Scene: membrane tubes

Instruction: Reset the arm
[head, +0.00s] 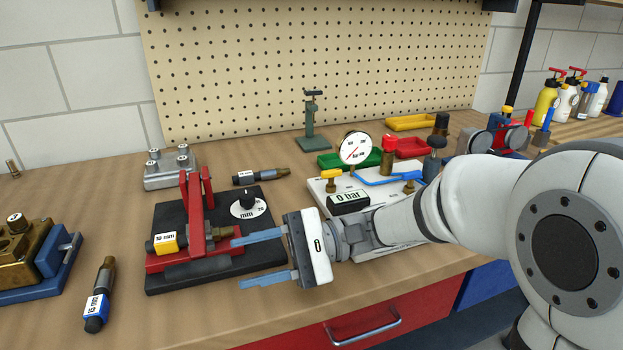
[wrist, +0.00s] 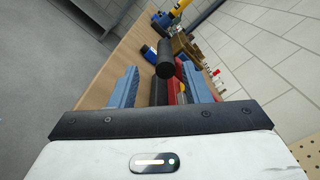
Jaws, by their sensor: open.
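My gripper (head: 262,260) reaches left across the bench in the head view, with its two blue-grey fingers apart and nothing between them that I can make out. The fingers are beside the front right part of a black base plate (head: 165,282) that carries a red lever fixture (head: 192,215). A tube with a yellow label (head: 165,243) sits at the left of that fixture. In the wrist view my gripper (wrist: 158,85) is open, and a black cylindrical handle (wrist: 165,58) shows beyond and between the fingers. Whether a finger touches the fixture cannot be told.
A tube with a blue end (head: 98,297) lies left, near a brass block in a blue vise (head: 30,255). A dark tube (head: 260,176) lies behind the fixture. A white gauge panel (head: 325,190) stands behind my arm. The pegboard (head: 310,60) closes the back.

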